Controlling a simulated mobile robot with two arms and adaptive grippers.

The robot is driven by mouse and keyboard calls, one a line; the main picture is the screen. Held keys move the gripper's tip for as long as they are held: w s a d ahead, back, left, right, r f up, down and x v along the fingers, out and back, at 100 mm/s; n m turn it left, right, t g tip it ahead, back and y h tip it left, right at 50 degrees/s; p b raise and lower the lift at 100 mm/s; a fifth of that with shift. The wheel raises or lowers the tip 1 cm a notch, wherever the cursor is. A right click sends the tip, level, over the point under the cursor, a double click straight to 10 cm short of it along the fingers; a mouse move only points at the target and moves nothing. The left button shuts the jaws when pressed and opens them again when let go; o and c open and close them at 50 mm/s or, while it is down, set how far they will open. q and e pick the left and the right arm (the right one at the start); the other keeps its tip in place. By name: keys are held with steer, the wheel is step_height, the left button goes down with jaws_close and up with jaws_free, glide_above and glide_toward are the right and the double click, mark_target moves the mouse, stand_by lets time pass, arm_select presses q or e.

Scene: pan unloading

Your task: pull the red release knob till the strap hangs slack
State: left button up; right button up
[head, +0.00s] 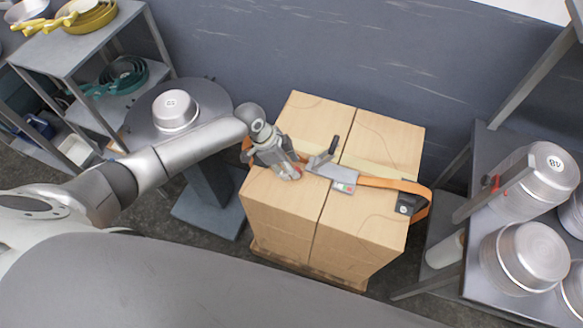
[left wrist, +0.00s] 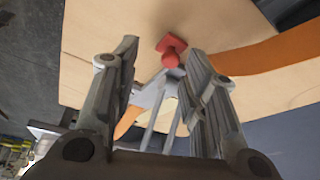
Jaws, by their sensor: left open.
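Pale wooden boxes (head: 376,142) stand side by side, with an orange strap (head: 378,182) across their top. A grey buckle (head: 334,174) with a raised lever sits on the strap. My left gripper (head: 292,170) points down at the box top, left of the buckle. In the left wrist view its two fingers (left wrist: 162,52) are spread apart. The red knob (left wrist: 172,54) shows between and just beyond the fingertips, with no grip on it visible. In the head view the gripper mostly hides the knob. The strap (left wrist: 270,54) also shows in the wrist view. My right gripper is out of view.
A round grey stand (head: 213,105) with a metal pan (head: 174,109) is left of the boxes. A shelf with yellow and green pans stands at far left. A rack (head: 490,140) with large pots (head: 525,257) stands at right. A wall is behind.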

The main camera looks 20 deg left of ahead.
arm_select(q)
steer(key=v, duration=0.9)
